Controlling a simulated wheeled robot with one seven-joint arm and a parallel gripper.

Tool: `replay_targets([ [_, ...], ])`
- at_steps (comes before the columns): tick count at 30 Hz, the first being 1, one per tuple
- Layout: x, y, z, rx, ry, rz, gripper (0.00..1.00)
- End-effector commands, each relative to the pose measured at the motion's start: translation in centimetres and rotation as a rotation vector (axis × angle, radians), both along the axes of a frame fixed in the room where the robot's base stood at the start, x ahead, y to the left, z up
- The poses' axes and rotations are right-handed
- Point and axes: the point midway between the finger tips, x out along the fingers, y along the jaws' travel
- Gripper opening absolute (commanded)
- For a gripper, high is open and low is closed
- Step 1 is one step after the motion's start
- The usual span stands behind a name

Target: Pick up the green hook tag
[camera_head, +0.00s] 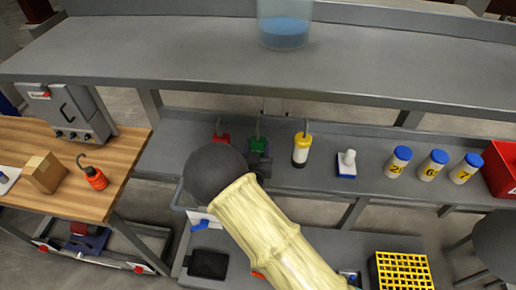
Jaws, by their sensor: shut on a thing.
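The green hook tag (258,143) is on the grey lower shelf, upright with its hook pointing up. My gripper (259,157) is at the green tag, shut on it, with the fingers mostly hidden behind my dark rounded wrist. I cannot tell whether the tag touches the shelf. A red hook tag (220,135) stands just left of it, partly hidden by my arm. A yellow-topped hook tag (301,148) with a white and black body stands to the right.
Right along the lower shelf (335,181) stand a white-and-blue item (346,165), several blue-capped bottles (397,162) and a red bin (501,168). The upper shelf (200,55) overhangs behind. A wooden table (55,185) at left holds an orange hooked item (94,177). A yellow crate (402,272) is at front right.

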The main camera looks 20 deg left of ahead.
Motion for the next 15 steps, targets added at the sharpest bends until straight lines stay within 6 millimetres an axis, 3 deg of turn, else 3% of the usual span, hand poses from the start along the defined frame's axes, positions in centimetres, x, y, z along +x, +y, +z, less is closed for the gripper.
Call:
replay_targets([
  [8,0.0,0.0,0.3,0.001,-0.001,0.0,0.23],
  [15,0.0,0.0,2.6,0.004,-0.001,0.0,0.23],
])
